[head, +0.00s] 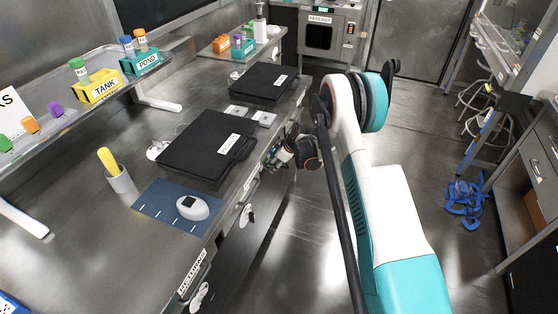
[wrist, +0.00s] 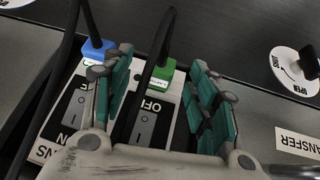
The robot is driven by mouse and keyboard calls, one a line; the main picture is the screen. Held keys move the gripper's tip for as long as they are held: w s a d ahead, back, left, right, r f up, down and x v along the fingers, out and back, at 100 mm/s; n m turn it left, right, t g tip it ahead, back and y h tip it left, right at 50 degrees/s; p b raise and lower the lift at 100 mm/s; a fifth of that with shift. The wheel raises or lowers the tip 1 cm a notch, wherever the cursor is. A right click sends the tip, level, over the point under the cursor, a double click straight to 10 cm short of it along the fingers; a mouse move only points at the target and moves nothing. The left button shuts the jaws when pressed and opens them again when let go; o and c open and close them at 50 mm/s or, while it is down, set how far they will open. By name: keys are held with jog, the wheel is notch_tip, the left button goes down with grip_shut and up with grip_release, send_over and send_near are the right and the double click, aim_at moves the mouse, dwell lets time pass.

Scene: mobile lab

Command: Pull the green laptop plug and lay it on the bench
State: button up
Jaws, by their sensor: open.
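The green plug (wrist: 163,76) sits in a white outlet strip (wrist: 50,152) on the front of the bench, with a black cable leading up from it and a small white label on it. My gripper (wrist: 160,62) is open, its two teal-padded fingers on either side of the green plug, with gaps visible. I cannot tell how deep the fingers reach. In the head view my gripper (head: 281,154) is at the bench's front edge and the plug cannot be made out. The bench (head: 95,215) has a grey metal top.
A blue plug (wrist: 95,50) with its own cable sits just left of my gripper. Rocker switches (wrist: 143,124) lie below the plugs. A round valve label (wrist: 295,70) is at right. Two black closed laptops (head: 207,145) (head: 264,84) and a blue mat (head: 160,208) occupy the bench.

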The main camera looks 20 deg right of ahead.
jog(key=shift+w+a+f, duration=0.2)
jog(key=shift+w+f, duration=0.1)
jog(key=shift+f, duration=0.2)
jog(key=c, duration=1.1)
jog(key=shift+s+d, duration=0.3)
jog(key=shift+d, duration=0.05)
jog(key=shift+c, duration=0.3)
jog(key=shift+s+d, duration=0.5)
jog(key=shift+d, duration=0.15)
jog(key=shift+s+d, duration=0.45)
jog(key=shift+d, duration=0.2)
